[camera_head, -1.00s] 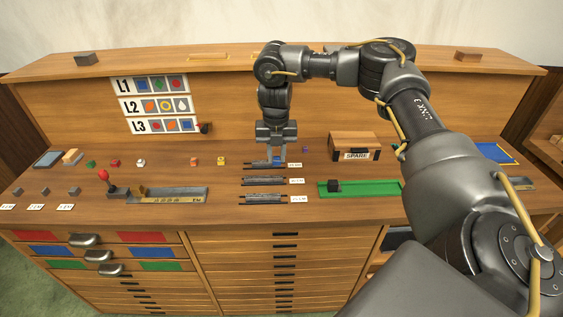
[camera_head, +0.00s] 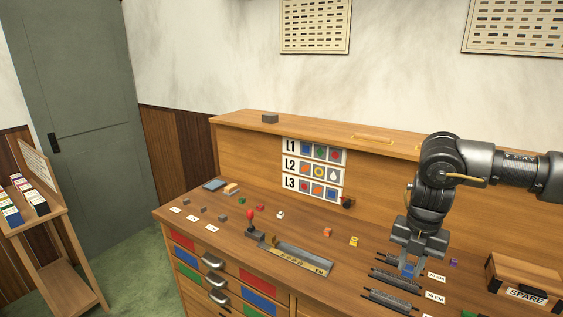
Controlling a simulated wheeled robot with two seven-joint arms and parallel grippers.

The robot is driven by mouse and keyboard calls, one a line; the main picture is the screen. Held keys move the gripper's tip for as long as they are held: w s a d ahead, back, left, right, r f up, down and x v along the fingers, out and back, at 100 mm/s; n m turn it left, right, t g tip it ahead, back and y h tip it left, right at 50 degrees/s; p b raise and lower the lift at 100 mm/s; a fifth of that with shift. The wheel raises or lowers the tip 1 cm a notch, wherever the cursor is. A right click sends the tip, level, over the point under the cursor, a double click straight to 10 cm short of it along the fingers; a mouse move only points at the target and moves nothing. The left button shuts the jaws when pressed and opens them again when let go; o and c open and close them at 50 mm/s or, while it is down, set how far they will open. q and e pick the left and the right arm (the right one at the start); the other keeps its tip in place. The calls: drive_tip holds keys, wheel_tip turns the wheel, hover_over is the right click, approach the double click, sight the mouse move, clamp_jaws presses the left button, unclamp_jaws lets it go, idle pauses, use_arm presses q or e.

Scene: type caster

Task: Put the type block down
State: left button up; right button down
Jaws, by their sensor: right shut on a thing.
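My right gripper (camera_head: 411,268) points down above the row of dark slotted racks at the lower right. It is shut on a small block with blue on it (camera_head: 408,271), mostly hidden between the fingers. The block is at or just over the rearmost rack (camera_head: 388,255); I cannot tell if it touches. Two more dark racks, the middle one (camera_head: 396,281) and the front one (camera_head: 388,301), lie nearer, with white labels beside them. My left gripper is not in view.
A long metal tray (camera_head: 300,260) with a red-knobbed lever (camera_head: 250,220) lies left of the racks. Small coloured blocks, such as an orange one (camera_head: 327,232) and a yellow one (camera_head: 353,241), stand behind it. A wooden SPARE box (camera_head: 525,275) is at the right. A picture chart (camera_head: 314,168) hangs on the backboard.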

drive_tip(key=m, duration=0.3)
drive_tip(key=shift+a, duration=0.1)
drive_tip(key=shift+a+f+m, duration=0.1)
drive_tip(key=shift+a+m, duration=0.1)
drive_tip(key=shift+m, duration=1)
drive_tip(key=shift+s+a+f+m, duration=0.1)
drive_tip(key=shift+a+m, duration=0.25)
drive_tip(key=shift+m, duration=0.65)
drive_tip(key=s+a+f+m, duration=0.5)
drive_tip(key=a+m, duration=0.5)
drive_tip(key=m, duration=0.4)
drive_tip(key=shift+s+a+m, duration=0.3)
drive_tip(key=shift+s+a, duration=0.1)
drive_tip(key=shift+s, duration=0.7)
